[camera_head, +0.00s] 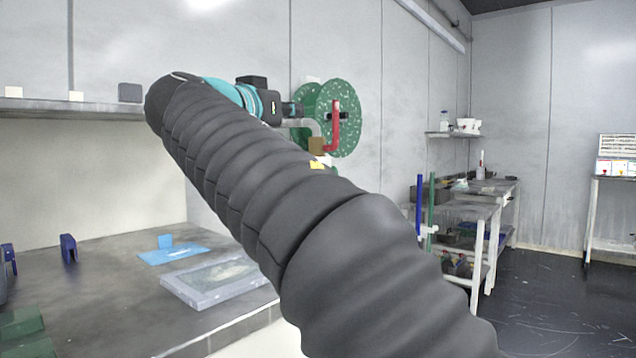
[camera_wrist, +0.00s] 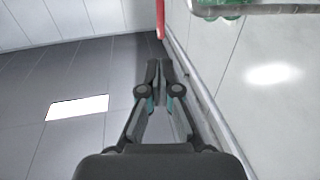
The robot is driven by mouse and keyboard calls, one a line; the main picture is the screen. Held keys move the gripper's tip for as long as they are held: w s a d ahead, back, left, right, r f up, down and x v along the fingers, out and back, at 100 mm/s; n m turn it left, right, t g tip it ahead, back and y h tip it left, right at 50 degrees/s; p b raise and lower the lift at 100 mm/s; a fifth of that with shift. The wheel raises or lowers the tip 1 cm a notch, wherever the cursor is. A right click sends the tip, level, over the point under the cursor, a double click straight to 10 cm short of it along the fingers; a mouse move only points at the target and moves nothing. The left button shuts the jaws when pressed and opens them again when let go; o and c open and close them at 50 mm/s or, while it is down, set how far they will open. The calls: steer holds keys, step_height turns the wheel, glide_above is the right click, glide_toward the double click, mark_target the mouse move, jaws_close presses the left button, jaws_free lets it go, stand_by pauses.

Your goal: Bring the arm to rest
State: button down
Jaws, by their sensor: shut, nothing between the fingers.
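My arm, in a dark ribbed sleeve, crosses the head view from the lower right up to the upper left. Its end bends to the right near a teal band in front of the wall. In the wrist view my gripper (camera_wrist: 160,66) is shut with nothing between its fingers. The fingertips meet over the grey floor, close beside a pale wall. In the head view the gripper cannot be clearly made out.
Green speckled discs (camera_head: 342,118) and a red bar (camera_head: 335,126) are at the wall near my arm's end. A workbench (camera_head: 110,300) with a clear-sided tray (camera_head: 222,280) and a blue sheet (camera_head: 172,255) lies left. A wall shelf (camera_head: 60,107) is above. Open floor (camera_head: 560,310) lies right.

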steer(key=s+d+f+n+g+y, duration=0.2)
steer(key=s+d+f+g, duration=0.1)
steer(key=d+f, duration=0.75)
steer(key=s+d+f+n+g+y, duration=0.2)
steer(key=s+d+f+n+g, duration=0.15)
steer(key=d+f, duration=0.7)
steer(key=s+d+f+g+y, duration=0.1)
steer(key=s+f+g+y, duration=0.1)
steer(key=s+f, duration=0.8)
steer(key=s+d+f+g+y+p, duration=0.1)
steer(key=s+d+f+g+y, duration=0.1)
steer(key=s+f, duration=0.9)
step_height(320, 180, down, 7)
steer(key=shift+r+g, duration=0.2)
steer(key=shift+g, duration=0.15)
